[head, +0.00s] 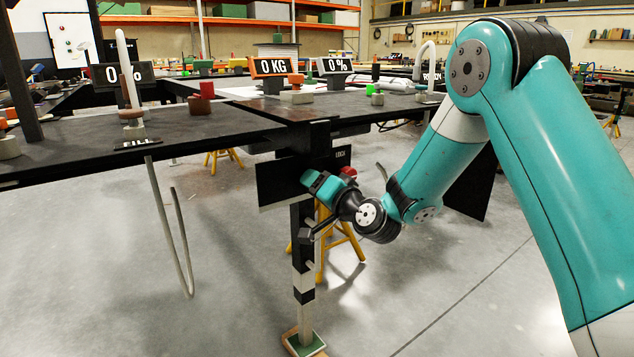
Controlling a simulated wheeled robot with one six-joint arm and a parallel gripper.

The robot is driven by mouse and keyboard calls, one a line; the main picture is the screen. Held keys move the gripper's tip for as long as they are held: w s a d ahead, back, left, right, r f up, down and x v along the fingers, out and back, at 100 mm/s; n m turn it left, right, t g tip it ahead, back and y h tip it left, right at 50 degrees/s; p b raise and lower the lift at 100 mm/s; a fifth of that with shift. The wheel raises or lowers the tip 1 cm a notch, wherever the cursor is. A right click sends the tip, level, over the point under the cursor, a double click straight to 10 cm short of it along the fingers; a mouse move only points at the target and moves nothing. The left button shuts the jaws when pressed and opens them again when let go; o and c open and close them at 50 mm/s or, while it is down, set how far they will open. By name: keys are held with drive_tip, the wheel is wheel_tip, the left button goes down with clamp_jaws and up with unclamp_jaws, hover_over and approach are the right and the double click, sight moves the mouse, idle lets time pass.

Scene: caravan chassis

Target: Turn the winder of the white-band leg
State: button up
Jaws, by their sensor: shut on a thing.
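The white-band leg (303,281) stands upright below the front corner of the dark chassis. It has a white band between dark bands, and its green foot (305,346) rests on a wooden pad. A small red piece (348,172) shows right beside the gripper. A dark stub (318,231) sticks out from the leg below the gripper.
A dark panel (283,178) hangs behind the gripper, with a small sign (342,155) to its right. Yellow trestles (342,246) stand behind the leg. A bent grey hose (177,240) hangs at the left. The floor in front is clear.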

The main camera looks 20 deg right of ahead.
drive_tip(key=shift+m, duration=0.6)
drive_tip(key=o, duration=0.9)
drive_tip(key=b+v, duration=1.5)
drive_tip(key=v, duration=0.2)
drive_tip(key=shift+s, duration=0.2)
